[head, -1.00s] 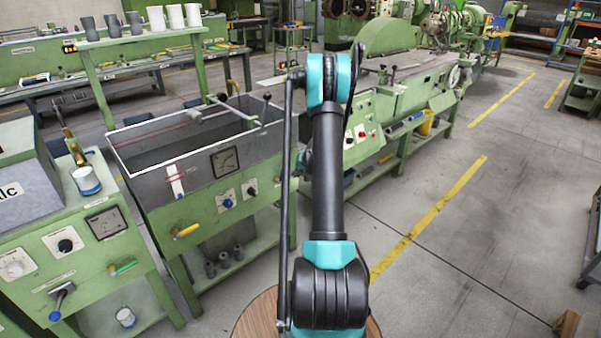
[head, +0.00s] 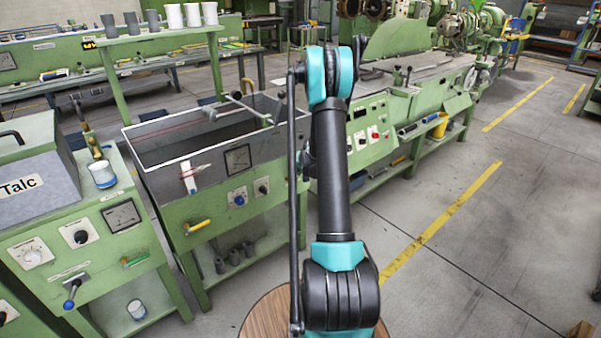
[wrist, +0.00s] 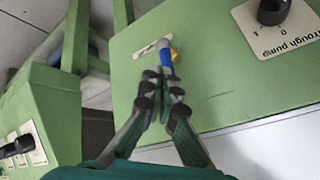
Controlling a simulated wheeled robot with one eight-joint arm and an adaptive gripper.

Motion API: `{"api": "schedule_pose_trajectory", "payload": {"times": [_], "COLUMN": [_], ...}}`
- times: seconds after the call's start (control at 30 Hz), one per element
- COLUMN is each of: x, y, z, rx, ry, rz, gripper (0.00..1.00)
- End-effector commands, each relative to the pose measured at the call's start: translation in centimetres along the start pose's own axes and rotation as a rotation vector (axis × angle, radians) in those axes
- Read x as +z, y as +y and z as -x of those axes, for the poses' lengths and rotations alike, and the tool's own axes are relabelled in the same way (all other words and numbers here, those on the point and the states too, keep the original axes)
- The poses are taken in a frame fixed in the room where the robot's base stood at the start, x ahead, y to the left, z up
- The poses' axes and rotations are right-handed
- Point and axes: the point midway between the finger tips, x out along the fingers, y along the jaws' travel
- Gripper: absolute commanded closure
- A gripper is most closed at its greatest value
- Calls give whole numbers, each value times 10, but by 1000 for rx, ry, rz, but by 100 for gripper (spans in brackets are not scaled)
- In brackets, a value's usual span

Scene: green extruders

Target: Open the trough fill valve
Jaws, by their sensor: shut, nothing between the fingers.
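In the wrist view a small lever with a blue handle (wrist: 167,63) and a brass-yellow body stands on a green panel. The label beside it is unreadable. My gripper (wrist: 162,82) is shut and empty, its tips right at the blue handle; whether they touch it is unclear. A black knob (wrist: 272,12) marked "Trough pump" is at the upper right. In the head view the open trough (head: 205,150) stands left of my arm, with a yellow handle (head: 197,226) on its front. My gripper is mostly hidden behind my arm there.
A talc unit (head: 38,188) with a dial and levers stands left of the trough. A green machine (head: 370,125) with a button panel stands to the right. Cups stand on a shelf (head: 160,40) behind. The floor at right is open.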

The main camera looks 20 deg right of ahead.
Motion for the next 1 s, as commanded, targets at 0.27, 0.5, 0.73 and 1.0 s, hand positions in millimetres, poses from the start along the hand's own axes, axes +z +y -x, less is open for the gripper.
{"api": "schedule_pose_trajectory", "payload": {"times": [0.27, 0.5, 0.73, 1.0], "x": [2, 0, -4, -5], "y": [-2, 0, 8, 12], "z": [0, -1, -5, -7], "rx": [0, 0, 1, 0], "ry": [0, 0, 0, -1], "rz": [-1, -2, -3, -1], "gripper": [100, 100, 100, 100]}}
